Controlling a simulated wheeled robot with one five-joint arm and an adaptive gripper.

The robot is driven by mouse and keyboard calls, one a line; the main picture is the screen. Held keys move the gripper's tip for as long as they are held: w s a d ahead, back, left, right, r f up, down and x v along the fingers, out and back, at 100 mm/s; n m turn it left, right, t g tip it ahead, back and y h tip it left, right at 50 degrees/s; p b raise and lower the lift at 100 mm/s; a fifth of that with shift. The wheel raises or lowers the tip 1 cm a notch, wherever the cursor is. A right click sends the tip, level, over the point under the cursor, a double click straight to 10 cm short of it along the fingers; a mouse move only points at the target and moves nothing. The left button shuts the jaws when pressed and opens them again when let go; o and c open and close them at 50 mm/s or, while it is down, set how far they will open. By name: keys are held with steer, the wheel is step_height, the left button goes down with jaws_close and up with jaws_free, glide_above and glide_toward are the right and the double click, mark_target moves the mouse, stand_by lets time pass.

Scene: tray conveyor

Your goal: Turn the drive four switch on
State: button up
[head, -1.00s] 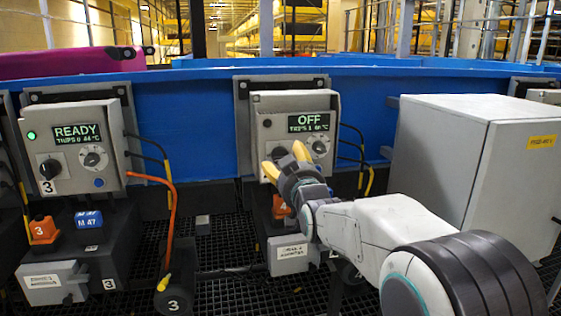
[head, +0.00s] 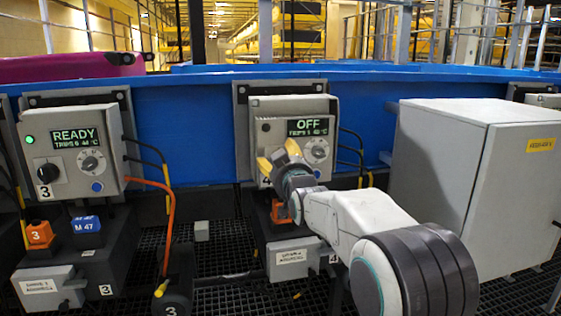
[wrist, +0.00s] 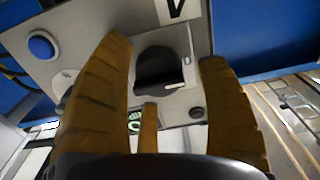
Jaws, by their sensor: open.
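The drive four box (head: 325,110) is grey and stands in the middle of the head view; its display (head: 309,127) reads OFF. Its black rotary switch (wrist: 158,70) shows in the wrist view, with a white pointer mark on it. In the head view my gripper hides that switch. My gripper (head: 278,157) is open with yellow fingers in front of the box's left half. In the wrist view the fingers (wrist: 164,55) lie on either side of the switch; I cannot tell whether they touch it.
A blue button (wrist: 42,45) and a grey dial (head: 317,150) are on the same box. The drive three box (head: 110,175) at left reads READY. A large grey cabinet (head: 455,180) stands at right. Cables hang between the boxes, and a blue conveyor wall (head: 190,130) runs behind.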

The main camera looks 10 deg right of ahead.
steer(key=shift+c, duration=0.3)
steer(key=shift+r, duration=0.1)
steer(key=c, duration=1.1)
steer(key=shift+r, duration=0.1)
steer(key=shift+c, duration=0.2)
steer(key=m, duration=0.4)
steer(key=shift+r, duration=0.1)
steer(key=m, duration=0.5)
steer(key=shift+d, duration=0.1)
steer(key=m, duration=0.5)
steer(key=shift+d+f+m, duration=0.1)
steer(key=shift+f+m, duration=0.05)
steer(key=shift+m, duration=0.8)
steer(key=shift+f+m, duration=0.1)
steer(key=shift+m, duration=1.15)
